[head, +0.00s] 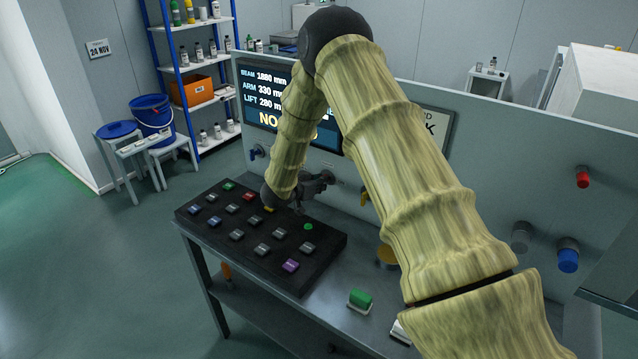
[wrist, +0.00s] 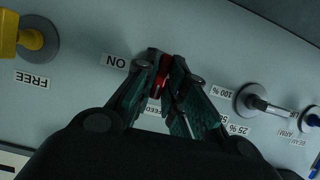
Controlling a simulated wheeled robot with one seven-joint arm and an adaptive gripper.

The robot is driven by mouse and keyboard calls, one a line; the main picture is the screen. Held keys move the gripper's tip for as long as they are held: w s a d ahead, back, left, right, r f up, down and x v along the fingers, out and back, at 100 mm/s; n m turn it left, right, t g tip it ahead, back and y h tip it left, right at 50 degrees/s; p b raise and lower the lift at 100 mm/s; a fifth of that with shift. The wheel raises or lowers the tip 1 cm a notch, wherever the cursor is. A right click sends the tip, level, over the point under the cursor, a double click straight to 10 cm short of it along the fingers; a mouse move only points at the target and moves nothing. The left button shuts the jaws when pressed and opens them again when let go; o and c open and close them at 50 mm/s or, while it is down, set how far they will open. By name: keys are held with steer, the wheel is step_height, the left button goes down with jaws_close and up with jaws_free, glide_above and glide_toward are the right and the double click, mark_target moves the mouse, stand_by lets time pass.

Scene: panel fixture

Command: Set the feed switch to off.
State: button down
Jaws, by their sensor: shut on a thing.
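The feed switch (wrist: 158,78) is a small red lever on the grey panel, seen upside down in the wrist view. My gripper (wrist: 162,82) is closed around it, a finger on each side. An ON label (wrist: 116,62) lies just left of the switch. A FEED label (wrist: 156,109) is partly covered by the fingers, and no OFF label can be read. In the head view my gripper (head: 318,184) is at the panel face, and the feed switch cannot be made out there.
In the wrist view a grey knob (wrist: 250,99) with percent labels is to the right. A yellow knob (wrist: 31,38) near a FREE label is at left. The head view shows a button box (head: 262,236) on the bench before the panel and a display (head: 262,88) behind my arm.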

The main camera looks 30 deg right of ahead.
steer(key=shift+s+a+f, duration=0.1)
steer(key=shift+f, duration=0.15)
steer(key=c, duration=1.5)
jaws_free()
steer(key=shift+c, duration=0.2)
steer(key=shift+r, duration=0.1)
steer(key=v, duration=1.1)
steer(key=shift+s+a+r, duration=0.1)
steer(key=shift+a+r, duration=0.05)
steer(key=shift+a, duration=0.2)
